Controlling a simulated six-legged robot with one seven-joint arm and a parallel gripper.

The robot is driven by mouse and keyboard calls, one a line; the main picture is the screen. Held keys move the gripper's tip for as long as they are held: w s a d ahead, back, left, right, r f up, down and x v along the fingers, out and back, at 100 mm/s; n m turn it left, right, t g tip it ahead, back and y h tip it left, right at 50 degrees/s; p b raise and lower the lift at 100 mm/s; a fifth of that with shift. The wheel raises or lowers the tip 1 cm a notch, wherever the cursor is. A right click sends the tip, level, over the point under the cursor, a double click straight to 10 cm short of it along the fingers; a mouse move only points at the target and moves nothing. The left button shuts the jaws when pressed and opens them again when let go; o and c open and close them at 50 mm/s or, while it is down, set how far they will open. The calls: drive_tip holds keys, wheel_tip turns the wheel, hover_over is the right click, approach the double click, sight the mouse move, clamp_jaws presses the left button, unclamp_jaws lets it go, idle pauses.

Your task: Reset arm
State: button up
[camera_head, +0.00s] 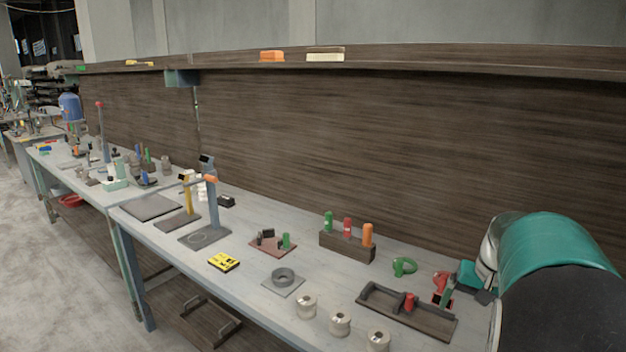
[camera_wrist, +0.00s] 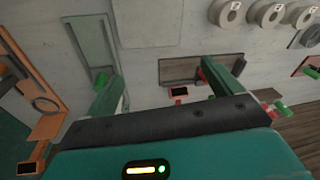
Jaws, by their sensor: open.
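My gripper (camera_head: 462,284) is at the right end of the workbench (camera_head: 330,285), low over its top, beside a dark tray. In the wrist view my gripper (camera_wrist: 162,78) shows two green fingers spread wide apart, and nothing is held between them. The dark tray (camera_head: 430,323) with a red upright piece (camera_head: 409,301) lies just in front of it. In the wrist view the tray (camera_wrist: 180,70) lies beyond the fingers and is partly hidden by the right one. A red item (camera_head: 440,281) is close to the fingers; whether they touch cannot be told.
A green clamp-like item (camera_head: 404,267), a wooden block with colored bottles (camera_head: 346,247), several pale spools (camera_head: 340,322) and a yellow box (camera_head: 223,262) stand on the bench. A dark back panel (camera_head: 400,150) rises behind, with a shelf (camera_head: 440,66) above. Bare bench shows between items.

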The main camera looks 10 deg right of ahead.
drive_tip(key=s+a+r+n+t, duration=0.15)
drive_tip(key=a+r, duration=0.25)
drive_tip(key=a, duration=0.8)
drive_tip(key=s+a+n+t, duration=0.1)
drive_tip(key=s+a+n, duration=0.1)
drive_tip(key=s+a, duration=0.4)
drive_tip(key=s+a+n+t, duration=0.1)
drive_tip(key=s+a+n, duration=0.2)
drive_tip(key=s+a, duration=0.3)
drive_tip(key=a, duration=0.5)
drive_tip(key=shift+s+a+n+h, duration=0.2)
drive_tip(key=shift+s+n+h, duration=0.1)
drive_tip(key=shift+s+n, duration=0.1)
drive_tip(key=shift+r, duration=0.1)
